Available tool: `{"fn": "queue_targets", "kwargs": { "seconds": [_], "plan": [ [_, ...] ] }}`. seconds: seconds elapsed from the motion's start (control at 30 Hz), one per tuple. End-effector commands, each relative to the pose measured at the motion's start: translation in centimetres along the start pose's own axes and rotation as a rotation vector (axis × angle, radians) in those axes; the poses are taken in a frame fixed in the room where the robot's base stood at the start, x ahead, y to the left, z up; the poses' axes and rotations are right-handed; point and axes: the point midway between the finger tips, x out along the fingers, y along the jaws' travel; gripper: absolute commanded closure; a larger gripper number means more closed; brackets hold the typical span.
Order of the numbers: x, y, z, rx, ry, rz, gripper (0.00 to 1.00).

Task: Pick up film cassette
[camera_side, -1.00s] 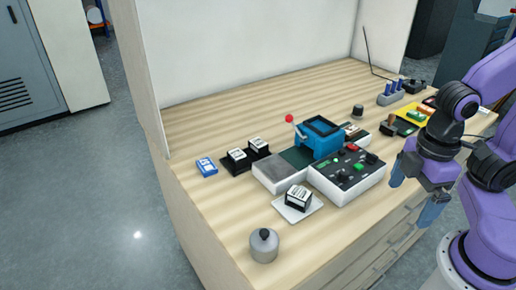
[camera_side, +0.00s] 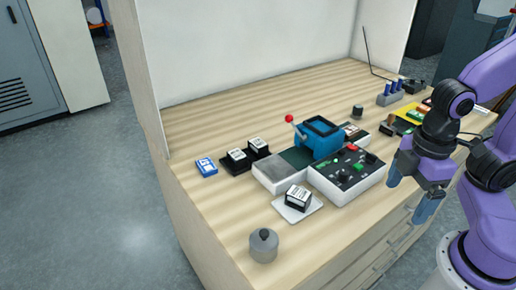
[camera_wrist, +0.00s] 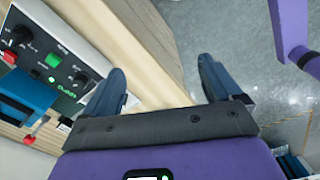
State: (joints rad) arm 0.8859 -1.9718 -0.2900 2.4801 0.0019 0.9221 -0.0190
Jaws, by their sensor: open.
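Several small black blocks with white labels look like film cassettes. One black cassette (camera_side: 298,197) sits on a white tray (camera_side: 288,213) near the bench's front. Two more, a left one (camera_side: 236,157) and a right one (camera_side: 258,146), sit in black holders farther back. I cannot tell which one the task means. My gripper (camera_side: 410,192) is open and empty, just off the bench's front edge, right of the cassettes. In the wrist view its two blue fingers (camera_wrist: 163,70) are apart with nothing between them, and no cassette shows clearly there.
A white control box (camera_side: 346,178) with knobs stands between my gripper and the cassettes. A blue machine (camera_side: 319,138) with a red-knobbed lever is behind it. A grey round weight (camera_side: 263,246) is at the front left, and a blue box (camera_side: 206,166) at the far left.

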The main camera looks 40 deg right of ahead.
Motion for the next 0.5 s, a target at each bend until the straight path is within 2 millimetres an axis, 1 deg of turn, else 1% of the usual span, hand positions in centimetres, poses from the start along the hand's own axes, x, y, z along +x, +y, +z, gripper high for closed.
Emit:
{"fn": "queue_targets", "kwargs": {
  "seconds": [0.07,0.17,0.3,0.37,0.4,0.47,0.5],
  "plan": [
    [-0.5,0.7,-1.5,-0.011,0.001,0.001,0.08],
    [-1.4,2.2,-4.4,-0.037,-0.001,0.002,0.08],
    [-2.8,5.3,-9.0,-0.088,-0.006,0.004,0.08],
    [-3.3,6.7,-10.9,-0.111,-0.008,0.004,0.08],
    [-3.6,7.7,-12.1,-0.125,-0.008,0.005,0.08],
    [-4.0,9.3,-13.8,-0.147,-0.011,0.005,0.08],
    [-4.2,10.4,-14.9,-0.161,-0.013,0.005,0.08]
  ]
}}
